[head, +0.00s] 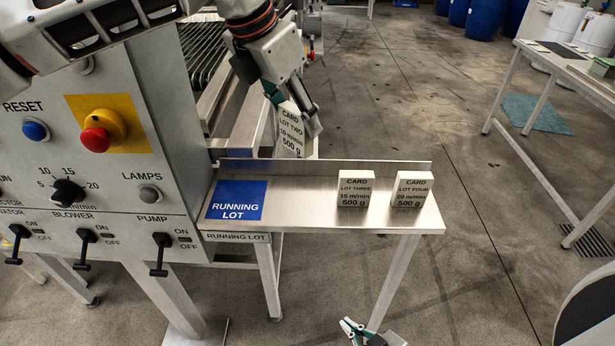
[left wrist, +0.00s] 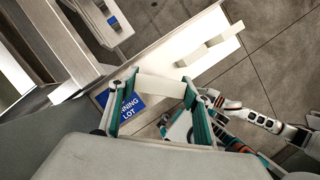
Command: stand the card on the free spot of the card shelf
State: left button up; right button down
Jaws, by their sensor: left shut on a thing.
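My left gripper (head: 292,108) is shut on the white card (head: 290,132) marked LOT TWO, 10 m/min, 500 g. It holds the card tilted, above and behind the card shelf (head: 285,212). In the left wrist view the card (left wrist: 160,88) spans between the teal fingers. On the shelf, the LOT THREE card (head: 355,190) and the LOT FOUR card (head: 411,190) stand upright on the right. Bare steel lies left of LOT THREE, and the blue RUNNING LOT field (head: 236,201) at the left end is empty. My right gripper (head: 368,335) is low at the bottom edge, partly cut off.
The shelf has a raised back edge (head: 385,167). A control panel with a red button (head: 95,140) and switches stands at the left. A table (head: 570,62) stands at the far right. The floor right of the shelf is clear.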

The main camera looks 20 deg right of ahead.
pick_arm(q)
notch_tip(320, 180, down, 14)
jog(key=shift+r, duration=0.15)
dwell(0.3)
jog(key=o, duration=1.1)
jog(key=shift+o, duration=0.2)
